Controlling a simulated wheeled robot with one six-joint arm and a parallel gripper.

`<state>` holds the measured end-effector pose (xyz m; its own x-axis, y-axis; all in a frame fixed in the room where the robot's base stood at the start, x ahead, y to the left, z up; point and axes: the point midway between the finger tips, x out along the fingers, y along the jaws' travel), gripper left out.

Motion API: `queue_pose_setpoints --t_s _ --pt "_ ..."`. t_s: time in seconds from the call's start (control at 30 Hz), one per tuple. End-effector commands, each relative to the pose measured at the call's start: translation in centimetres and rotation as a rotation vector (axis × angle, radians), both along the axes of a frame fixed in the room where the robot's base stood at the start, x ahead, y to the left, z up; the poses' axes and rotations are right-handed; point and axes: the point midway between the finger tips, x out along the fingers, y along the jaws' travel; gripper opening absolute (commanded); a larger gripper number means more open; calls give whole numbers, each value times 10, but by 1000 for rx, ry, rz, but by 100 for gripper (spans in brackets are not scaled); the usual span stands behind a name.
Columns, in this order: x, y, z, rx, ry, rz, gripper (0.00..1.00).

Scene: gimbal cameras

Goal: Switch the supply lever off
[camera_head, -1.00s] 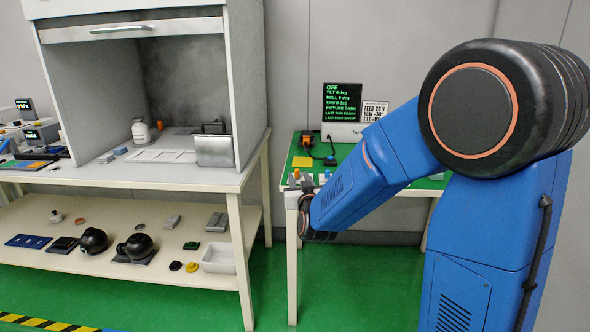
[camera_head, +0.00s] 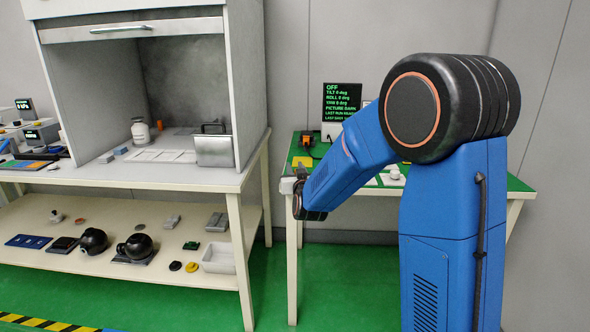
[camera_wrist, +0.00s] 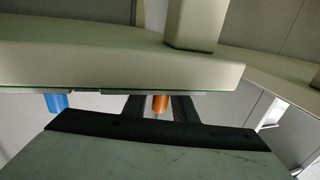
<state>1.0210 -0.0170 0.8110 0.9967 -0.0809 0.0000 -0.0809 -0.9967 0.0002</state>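The green-topped table (camera_head: 517,184) stands right of the cabinet. A black display (camera_head: 342,105) at its back reads OFF, with tilt, roll and yaw at 0 deg and the picture dark. My gripper (camera_head: 291,184) is low at the table's front left corner, partly hidden by my blue arm. In the wrist view two dark fingers (camera_wrist: 160,108) stand apart, with an orange peg (camera_wrist: 160,103) seen in the gap between them. I see no contact with it. A blue peg (camera_wrist: 57,103) is left of them. I cannot tell which part is the supply lever.
The table edge (camera_wrist: 120,62) lies close in the wrist view. A dark device with orange (camera_head: 307,139) and a yellow pad (camera_head: 302,161) are on the table behind my gripper. The cabinet bench (camera_head: 205,178) is to the left. Green floor is clear in front.

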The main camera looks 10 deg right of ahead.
Motion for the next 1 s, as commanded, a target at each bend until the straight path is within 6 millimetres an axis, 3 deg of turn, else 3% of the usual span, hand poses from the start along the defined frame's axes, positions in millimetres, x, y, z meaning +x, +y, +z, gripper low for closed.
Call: queue_pose_setpoints --t_s 0.03,0.1,1.0 --pt "0 0 0 0 0 0 11" --pt "0 0 0 0 0 0 0" --pt "3 -2 0 0 0 -186 0"
